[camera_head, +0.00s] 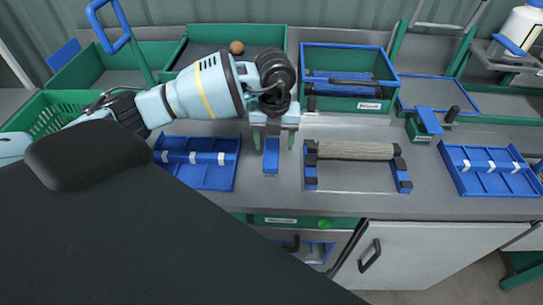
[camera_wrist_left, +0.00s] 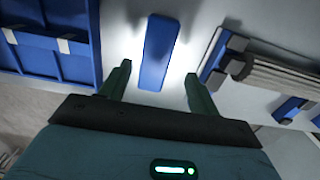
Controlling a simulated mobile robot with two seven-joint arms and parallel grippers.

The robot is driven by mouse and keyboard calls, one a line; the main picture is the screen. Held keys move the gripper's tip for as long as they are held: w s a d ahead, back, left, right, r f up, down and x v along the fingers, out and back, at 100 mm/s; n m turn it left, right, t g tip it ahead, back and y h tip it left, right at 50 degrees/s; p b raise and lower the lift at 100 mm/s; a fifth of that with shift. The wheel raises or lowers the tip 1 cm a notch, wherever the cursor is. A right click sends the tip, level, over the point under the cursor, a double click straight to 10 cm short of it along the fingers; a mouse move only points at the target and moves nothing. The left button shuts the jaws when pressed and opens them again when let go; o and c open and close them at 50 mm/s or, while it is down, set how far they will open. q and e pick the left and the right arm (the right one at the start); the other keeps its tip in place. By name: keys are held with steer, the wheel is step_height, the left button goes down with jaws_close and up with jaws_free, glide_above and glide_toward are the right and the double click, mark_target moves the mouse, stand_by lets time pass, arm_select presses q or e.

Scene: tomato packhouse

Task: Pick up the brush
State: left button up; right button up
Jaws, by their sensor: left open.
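A blue, flat, elongated piece, which looks like the brush (camera_head: 271,160), lies on the grey worktop (camera_head: 275,197) below my left gripper (camera_head: 273,141). In the left wrist view the brush (camera_wrist_left: 155,45) is a plain blue bar with its bristles not visible. It lies ahead of and between the two spread fingers of my left gripper (camera_wrist_left: 159,70), which are open and empty. In the head view the gripper covers the brush's far end. My right gripper is not in view.
A blue divided tray (camera_head: 196,183) lies left of the brush. A grey roller (camera_head: 355,151) on a blue-and-black frame stands right. Another blue tray (camera_head: 488,185) lies far right. A green bin (camera_head: 348,103) stands behind. Bare worktop lies in front.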

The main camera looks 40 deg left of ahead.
mark_target(271, 152)
arm_select(q)
steer(key=f, duration=0.4)
steer(key=shift+s+a+f, duration=0.15)
steer(key=shift+a+f, duration=0.05)
steer(key=shift+a, duration=0.15)
steer(key=shift+f, duration=0.4)
steer(key=c, duration=1.1)
steer(key=shift+r, duration=0.1)
